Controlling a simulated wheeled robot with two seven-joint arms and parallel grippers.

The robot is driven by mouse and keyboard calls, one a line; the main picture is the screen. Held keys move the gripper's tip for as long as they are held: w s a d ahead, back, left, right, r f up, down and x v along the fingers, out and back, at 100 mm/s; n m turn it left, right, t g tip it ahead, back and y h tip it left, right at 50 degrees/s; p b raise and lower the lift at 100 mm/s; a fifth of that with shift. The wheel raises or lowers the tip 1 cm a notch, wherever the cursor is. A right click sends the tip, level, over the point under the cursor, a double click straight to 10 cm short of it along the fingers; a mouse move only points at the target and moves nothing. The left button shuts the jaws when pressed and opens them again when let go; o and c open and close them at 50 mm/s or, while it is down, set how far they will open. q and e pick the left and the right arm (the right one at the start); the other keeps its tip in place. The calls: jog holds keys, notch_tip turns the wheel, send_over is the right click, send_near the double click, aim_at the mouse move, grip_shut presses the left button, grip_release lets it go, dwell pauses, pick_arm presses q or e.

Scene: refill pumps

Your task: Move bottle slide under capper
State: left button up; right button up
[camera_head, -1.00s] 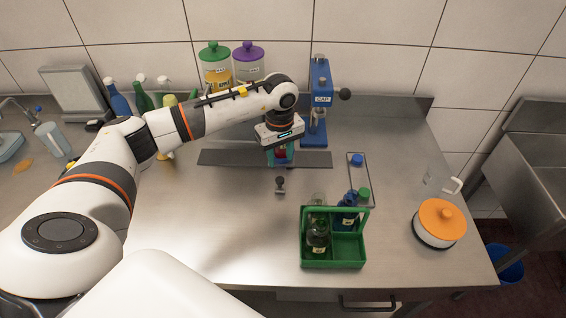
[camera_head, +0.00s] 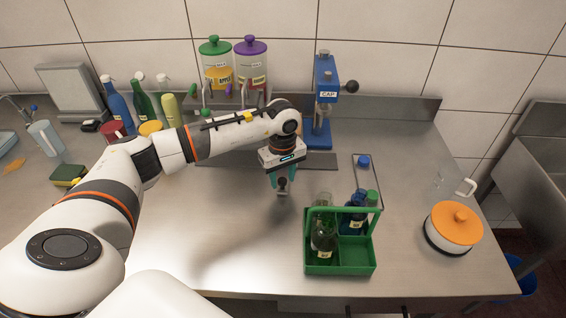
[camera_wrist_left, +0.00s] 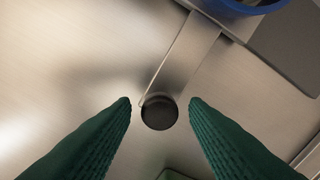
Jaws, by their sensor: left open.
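The bottle slide's dark round knob (camera_head: 282,187) stands at the front of its arm; in the left wrist view the knob (camera_wrist_left: 159,112) lies between my fingertips, with a metal bar (camera_wrist_left: 182,62) running back from it. My left gripper (camera_head: 280,182) points down at the knob, its green fingers (camera_wrist_left: 160,103) apart on either side. I cannot tell whether they touch it. The blue capper (camera_head: 326,85), marked CAP, stands behind and right of the gripper. A blue ring (camera_wrist_left: 250,5) shows at the wrist view's top edge. My gripper and arm hide the slide's middle in the head view.
A green crate (camera_head: 340,268) with bottles stands in front and right. A wire rack (camera_head: 374,166) and an orange-lidded pot (camera_head: 454,226) are to the right. Dispensers (camera_head: 250,68) and several bottles stand at the back and left. The counter's front middle is clear.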

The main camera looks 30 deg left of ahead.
pick_arm(q)
jog(key=c, duration=0.7)
jog(key=shift+w+d+b, duration=0.75)
jog(key=shift+w+d, duration=0.15)
jog(key=shift+d, duration=0.6)
jog(key=shift+w+d+b, duration=0.7)
jog(key=shift+w+d, duration=0.2)
jog(key=shift+d, duration=0.6)
jog(key=shift+w+d+b, duration=0.75)
jog(key=shift+w+d, duration=0.15)
jog(key=shift+d, duration=0.6)
jog(key=o, duration=0.9)
notch_tip(320, 180, up, 12)
jog(key=b, duration=0.2)
